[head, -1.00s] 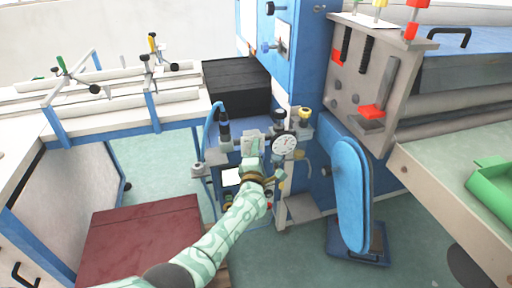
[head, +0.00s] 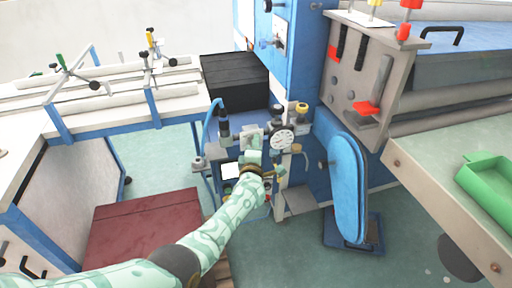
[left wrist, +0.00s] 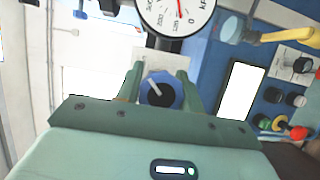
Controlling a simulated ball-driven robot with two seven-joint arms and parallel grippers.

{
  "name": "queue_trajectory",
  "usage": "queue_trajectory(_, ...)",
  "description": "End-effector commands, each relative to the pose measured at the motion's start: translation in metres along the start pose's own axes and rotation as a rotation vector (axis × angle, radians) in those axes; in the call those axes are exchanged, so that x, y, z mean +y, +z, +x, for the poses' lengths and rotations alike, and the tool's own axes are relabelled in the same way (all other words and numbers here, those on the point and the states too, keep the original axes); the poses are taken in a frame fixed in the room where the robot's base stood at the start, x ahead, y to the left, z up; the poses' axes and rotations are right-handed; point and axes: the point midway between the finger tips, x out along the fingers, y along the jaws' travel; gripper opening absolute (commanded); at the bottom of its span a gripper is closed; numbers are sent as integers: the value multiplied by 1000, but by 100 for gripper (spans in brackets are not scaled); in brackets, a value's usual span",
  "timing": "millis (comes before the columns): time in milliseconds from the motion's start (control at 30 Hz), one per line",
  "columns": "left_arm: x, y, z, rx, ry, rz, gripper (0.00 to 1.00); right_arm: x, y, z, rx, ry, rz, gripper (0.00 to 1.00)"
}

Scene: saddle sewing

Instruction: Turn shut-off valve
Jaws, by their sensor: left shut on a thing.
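A round blue valve knob (left wrist: 177,98) with a dark centre and a pale pointer shows in the left wrist view, between my two green fingers. My left gripper (left wrist: 159,84) is shut on it; the pointer leans up and to the left. In the head view my left gripper (head: 255,152) is at the small pneumatic unit, just left of and below the pressure gauge (head: 283,139), and hides the knob. The gauge also shows in the left wrist view (left wrist: 172,12), cut by the top edge. My right gripper is not in view.
A yellow lever (left wrist: 285,35) and a panel with coloured buttons (left wrist: 270,96) are right of the knob in the left wrist view. In the head view, a black box (head: 235,82) is behind, a blue padded arm (head: 347,190) right, and a dark red box (head: 140,230) below left.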

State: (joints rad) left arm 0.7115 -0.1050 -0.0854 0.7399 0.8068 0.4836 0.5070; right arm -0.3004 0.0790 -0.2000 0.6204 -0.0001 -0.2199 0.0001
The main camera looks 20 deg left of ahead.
Motion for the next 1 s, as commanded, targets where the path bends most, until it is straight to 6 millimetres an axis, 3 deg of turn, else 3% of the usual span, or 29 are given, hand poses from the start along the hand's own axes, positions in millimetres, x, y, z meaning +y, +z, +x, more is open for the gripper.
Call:
queue_trajectory(33,-4,2,-2,-5,-7,6,46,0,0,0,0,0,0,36)
queue_trajectory(100,-3,1,-1,-4,-6,5,59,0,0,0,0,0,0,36)
queue_trajectory(467,2,0,-7,-2,-1,2,59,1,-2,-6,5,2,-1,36)
queue_trajectory(567,5,0,-23,-3,-1,3,59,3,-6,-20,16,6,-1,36)
queue_trajectory(800,9,1,-88,-3,-1,2,59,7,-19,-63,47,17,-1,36)
queue_trajectory(1000,4,1,-136,-3,-3,2,59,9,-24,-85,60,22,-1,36)
